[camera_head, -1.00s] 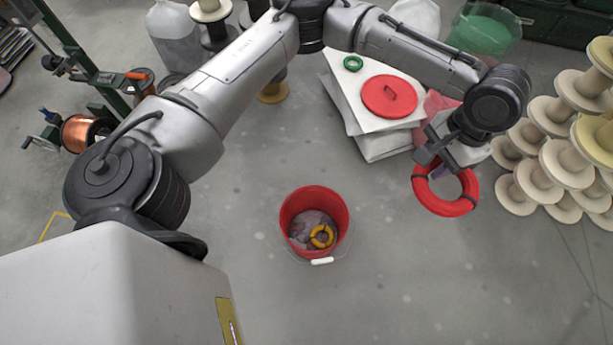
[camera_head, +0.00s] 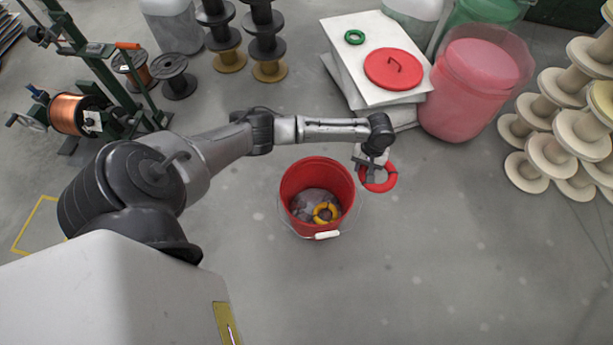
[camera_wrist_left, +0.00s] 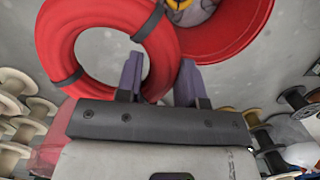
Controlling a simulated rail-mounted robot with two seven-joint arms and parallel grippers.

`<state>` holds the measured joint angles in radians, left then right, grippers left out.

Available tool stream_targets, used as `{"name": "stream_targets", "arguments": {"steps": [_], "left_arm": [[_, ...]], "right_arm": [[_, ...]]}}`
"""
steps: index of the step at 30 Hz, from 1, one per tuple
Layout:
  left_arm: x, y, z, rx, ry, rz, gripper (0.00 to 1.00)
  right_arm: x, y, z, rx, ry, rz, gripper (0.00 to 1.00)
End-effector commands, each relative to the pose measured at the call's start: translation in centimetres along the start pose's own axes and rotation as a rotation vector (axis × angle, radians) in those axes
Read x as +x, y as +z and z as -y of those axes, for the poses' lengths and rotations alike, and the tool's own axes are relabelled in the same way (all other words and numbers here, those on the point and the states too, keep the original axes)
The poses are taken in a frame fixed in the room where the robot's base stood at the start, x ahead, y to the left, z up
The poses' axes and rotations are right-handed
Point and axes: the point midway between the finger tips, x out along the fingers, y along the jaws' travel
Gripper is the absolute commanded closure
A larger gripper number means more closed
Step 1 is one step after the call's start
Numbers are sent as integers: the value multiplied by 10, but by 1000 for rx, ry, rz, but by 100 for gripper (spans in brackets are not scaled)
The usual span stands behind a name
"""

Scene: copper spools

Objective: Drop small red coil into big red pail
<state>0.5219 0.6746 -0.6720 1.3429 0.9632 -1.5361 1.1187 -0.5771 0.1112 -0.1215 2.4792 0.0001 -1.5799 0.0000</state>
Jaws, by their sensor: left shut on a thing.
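The small red coil (camera_head: 378,186) is a red ring with dark bands. My left gripper (camera_head: 371,166) is shut on it and holds it up just right of the pail in the head view. In the left wrist view the coil (camera_wrist_left: 55,45) is pinched at its lower right between the purple fingers (camera_wrist_left: 158,80). The big red pail (camera_head: 287,195) stands on the floor, open at the top, with a yellow ring (camera_head: 325,212) and grey material inside. The pail's red wall (camera_wrist_left: 240,35) also shows at the top of the wrist view. My right gripper is not in view.
Cream spools (camera_head: 545,150) are piled at right. The floor in front is clear.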

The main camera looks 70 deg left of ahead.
Motion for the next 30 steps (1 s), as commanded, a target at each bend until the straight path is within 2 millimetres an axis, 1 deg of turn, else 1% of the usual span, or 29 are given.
{"name": "stream_targets", "arguments": {"steps": [1, 3, 5, 6, 10, 12, 15, 18, 21, 26, 30], "left_arm": [[30, -5, 21, -41, 0, 6, 97], [57, -10, 46, -90, 8, 6, 97], [78, -14, 68, -127, 14, 5, 97], [91, -16, 83, -151, 18, 5, 97], [126, -19, 124, -212, 28, 4, 97], [140, -19, 143, -238, 33, 3, 97], [155, -19, 164, -264, 39, 3, 97], [165, -19, 179, -282, 43, 1, 97], [170, -18, 188, -292, 45, 1, 97], [176, -19, 192, -297, 48, 0, 97], [184, -20, 192, -296, 47, 0, 97]], "right_arm": [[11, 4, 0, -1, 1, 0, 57], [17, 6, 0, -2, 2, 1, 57], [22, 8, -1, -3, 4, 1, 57], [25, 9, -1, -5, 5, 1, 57], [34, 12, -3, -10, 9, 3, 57], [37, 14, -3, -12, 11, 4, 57], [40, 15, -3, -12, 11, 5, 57], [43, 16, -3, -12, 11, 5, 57], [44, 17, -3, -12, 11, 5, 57], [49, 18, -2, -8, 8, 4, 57], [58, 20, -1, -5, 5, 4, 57]]}}
